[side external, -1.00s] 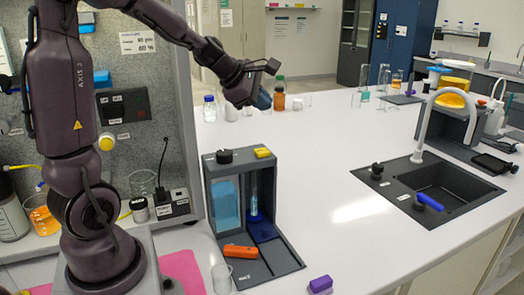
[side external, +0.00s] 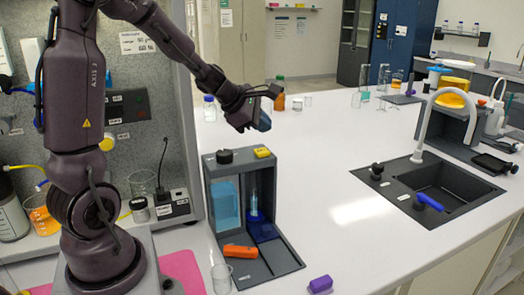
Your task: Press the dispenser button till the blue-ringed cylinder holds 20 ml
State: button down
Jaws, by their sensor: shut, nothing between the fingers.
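The dark grey dispenser (side external: 212,172) stands on the white bench in front of my arm. A yellow button (side external: 262,152) and a black knob sit on its top. A light-blue tank of liquid (side external: 227,205) shows in its left part. The blue-ringed cylinder (side external: 254,192) stands upright on a blue base in the right bay. Pale blue liquid shows in it, but I cannot read its level. My gripper (side external: 262,124) is shut and empty, a little above the yellow button and apart from it.
An orange object (side external: 240,251) lies on the dispenser's tray, with a clear beaker (side external: 221,278) beside it. A purple block (side external: 320,284) lies at the front. A black sink (side external: 430,186) is at right. The middle of the bench is clear.

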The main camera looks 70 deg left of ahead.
aim_at(262, 151)
jog(key=shift+f, duration=1.65)
dwell(0.8)
jog(key=shift+f, duration=0.4)
jog(key=shift+f, duration=0.6)
dwell(0.7)
jog(key=shift+r, duration=1.05)
jog(key=shift+r, duration=2.5)
